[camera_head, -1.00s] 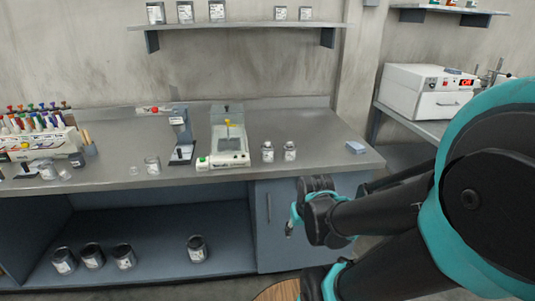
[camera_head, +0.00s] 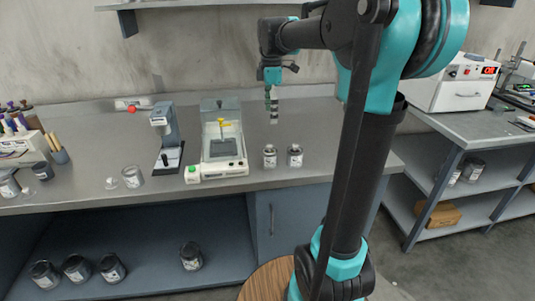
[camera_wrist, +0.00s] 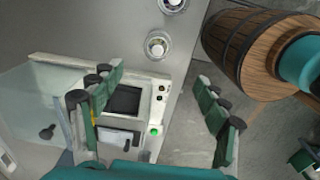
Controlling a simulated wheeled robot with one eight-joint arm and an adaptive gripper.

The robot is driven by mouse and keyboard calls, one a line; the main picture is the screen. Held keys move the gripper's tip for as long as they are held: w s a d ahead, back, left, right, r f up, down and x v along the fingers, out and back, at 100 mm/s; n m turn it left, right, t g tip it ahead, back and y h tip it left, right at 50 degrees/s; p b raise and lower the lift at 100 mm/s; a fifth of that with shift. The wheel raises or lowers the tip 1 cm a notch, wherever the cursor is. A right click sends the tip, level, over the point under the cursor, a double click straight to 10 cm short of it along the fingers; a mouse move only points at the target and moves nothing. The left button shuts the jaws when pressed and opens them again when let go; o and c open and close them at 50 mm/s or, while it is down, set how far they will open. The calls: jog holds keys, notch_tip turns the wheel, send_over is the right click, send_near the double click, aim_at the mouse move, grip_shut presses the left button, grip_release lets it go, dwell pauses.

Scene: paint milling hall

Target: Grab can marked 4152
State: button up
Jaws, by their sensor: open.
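Two small metal cans with pale labels stand upright side by side on the grey bench, a left one (camera_head: 270,157) and a right one (camera_head: 295,157). Both also show from above in the wrist view, one near the top centre (camera_wrist: 157,45) and one cut by the top edge (camera_wrist: 173,4). Several dark-topped cans (camera_head: 111,268) stand on the shelf under the bench. The marking 4152 is not legible on any can. My gripper (camera_head: 272,105) is above the bench, behind and above the two cans. In the wrist view my gripper (camera_wrist: 158,85) is open and empty, fingers spread wide.
A white balance with a glass shield (camera_head: 222,150) stands left of the two cans. A grey instrument (camera_head: 167,138) and a small glass jar (camera_head: 132,177) are further left. A wooden barrel (camera_wrist: 250,45) stands in front of the bench. The bench right of the cans is clear.

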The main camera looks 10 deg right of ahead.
aim_at(270, 145)
notch_tip(270, 145, down, 12)
jog(key=shift+f, duration=0.1)
jog(key=shift+w+a+f, duration=0.1)
jog(key=shift+a+f, duration=0.05)
jog(key=shift+f, duration=1.15)
jog(key=shift+w+a+f, duration=0.1)
jog(key=shift+f, duration=1.15)
jog(key=c, duration=1.5)
jog(key=shift+r, duration=0.15)
